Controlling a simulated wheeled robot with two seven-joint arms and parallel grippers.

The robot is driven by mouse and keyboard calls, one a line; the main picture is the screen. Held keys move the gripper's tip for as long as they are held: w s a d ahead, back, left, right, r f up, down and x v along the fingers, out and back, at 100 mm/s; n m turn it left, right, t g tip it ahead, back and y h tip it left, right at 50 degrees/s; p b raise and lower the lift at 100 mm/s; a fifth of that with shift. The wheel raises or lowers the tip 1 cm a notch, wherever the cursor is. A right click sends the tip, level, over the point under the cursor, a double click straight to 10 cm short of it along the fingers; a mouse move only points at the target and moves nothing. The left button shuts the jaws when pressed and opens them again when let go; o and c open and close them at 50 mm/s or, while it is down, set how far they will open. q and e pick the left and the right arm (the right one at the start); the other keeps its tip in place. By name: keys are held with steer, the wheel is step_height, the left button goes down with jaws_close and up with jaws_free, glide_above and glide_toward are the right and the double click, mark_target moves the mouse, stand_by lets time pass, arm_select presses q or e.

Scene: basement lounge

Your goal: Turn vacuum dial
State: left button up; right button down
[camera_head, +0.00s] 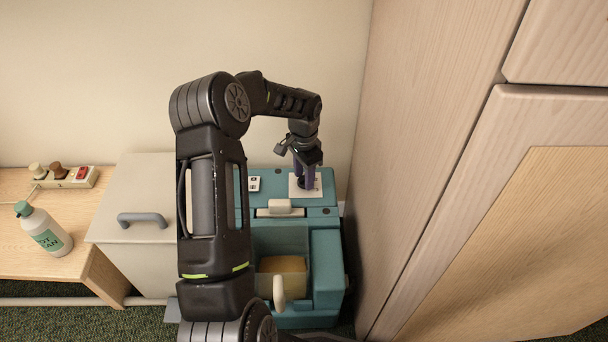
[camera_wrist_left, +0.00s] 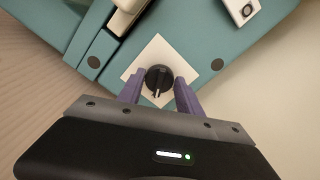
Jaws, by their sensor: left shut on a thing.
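The teal vacuum machine (camera_head: 325,262) stands on the floor against the wall. Its black round dial (camera_wrist_left: 159,78) sits on a white square plate (camera_wrist_left: 146,57) on the machine's top; the plate also shows in the head view (camera_head: 295,188). My left gripper (camera_head: 304,184) reaches down onto the plate from above. In the left wrist view its purple fingers (camera_wrist_left: 158,88) stand on either side of the dial and are shut on it. In the head view the gripper hides the dial. My right gripper is in neither view.
A wooden cabinet (camera_head: 440,150) stands close at the right. A grey bin with a handle (camera_head: 130,235) is left of the machine. A wooden bench (camera_head: 60,262) holds a white bottle (camera_head: 45,232) and a power strip (camera_head: 65,177). A small switch plate (camera_wrist_left: 242,9) is on the machine's top.

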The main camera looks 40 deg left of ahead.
arm_select(q)
steer(key=c, duration=0.4)
steer(key=shift+n, duration=0.4)
steer(key=n+p, duration=0.2)
steer(key=n, duration=0.1)
steer(key=shift+d+r, duration=0.1)
steer(key=n+p, duration=0.1)
steer(key=n, duration=0.3)
steer(key=shift+n+p, duration=0.4)
steer(key=shift+d+n+p, duration=0.1)
steer(key=shift+n+p, duration=0.4)
steer(key=shift+n, duration=1.2)
steer(key=o, duration=1.3)
